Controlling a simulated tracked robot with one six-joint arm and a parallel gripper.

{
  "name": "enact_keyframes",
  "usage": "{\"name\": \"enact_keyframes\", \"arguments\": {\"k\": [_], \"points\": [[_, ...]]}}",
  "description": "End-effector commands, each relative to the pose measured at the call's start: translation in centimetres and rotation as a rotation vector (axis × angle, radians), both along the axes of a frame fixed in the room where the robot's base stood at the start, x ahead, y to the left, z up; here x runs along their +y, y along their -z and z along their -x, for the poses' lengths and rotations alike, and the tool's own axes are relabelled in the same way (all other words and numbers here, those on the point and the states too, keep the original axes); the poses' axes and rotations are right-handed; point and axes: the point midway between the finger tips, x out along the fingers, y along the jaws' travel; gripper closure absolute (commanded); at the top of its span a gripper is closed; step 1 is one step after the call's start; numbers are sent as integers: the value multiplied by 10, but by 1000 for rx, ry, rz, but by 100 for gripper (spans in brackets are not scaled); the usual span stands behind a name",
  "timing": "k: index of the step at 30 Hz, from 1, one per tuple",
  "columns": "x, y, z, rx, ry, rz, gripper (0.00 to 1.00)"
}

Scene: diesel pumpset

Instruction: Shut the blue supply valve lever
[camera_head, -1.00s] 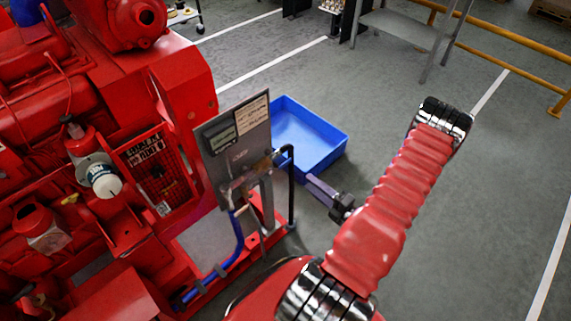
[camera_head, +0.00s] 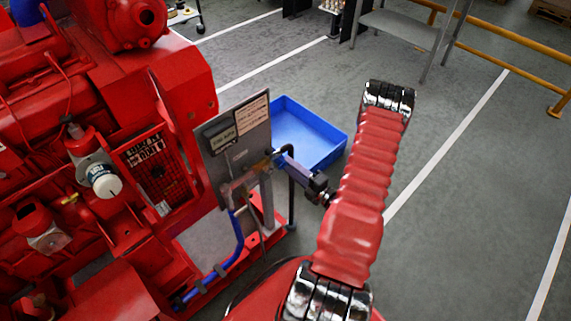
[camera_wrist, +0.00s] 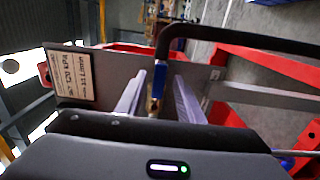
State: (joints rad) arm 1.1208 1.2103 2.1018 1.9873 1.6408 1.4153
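The blue supply valve lever (camera_wrist: 159,78) shows in the wrist view, seen nearly end-on, with a brass valve part below it. It lies between the two pale fingers of my gripper (camera_wrist: 158,98). Gaps show on both sides of the lever, so the gripper looks open and not closed on it. In the head view my gripper (camera_head: 300,174) is at the right side of the grey panel (camera_head: 240,140), by the black bent pipe (camera_head: 291,200). The lever is too small and too covered by the gripper to make out clearly there.
The black pipe (camera_wrist: 240,38) arches close over the lever in the wrist view. The red pumpset (camera_head: 110,90) fills the left. A blue hose (camera_head: 238,240) runs below the panel. A blue tray (camera_head: 325,140) lies on the floor behind. Floor on the right is clear.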

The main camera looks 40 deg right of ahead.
Motion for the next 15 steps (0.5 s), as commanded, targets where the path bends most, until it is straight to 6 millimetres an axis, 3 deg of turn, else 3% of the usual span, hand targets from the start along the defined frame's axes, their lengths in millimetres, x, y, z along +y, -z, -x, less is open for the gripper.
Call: {"name": "enact_keyframes", "arguments": {"k": [6,15], "points": [[1,0,-23,0,-2,1,66],[1,0,-29,1,1,0,66]]}}
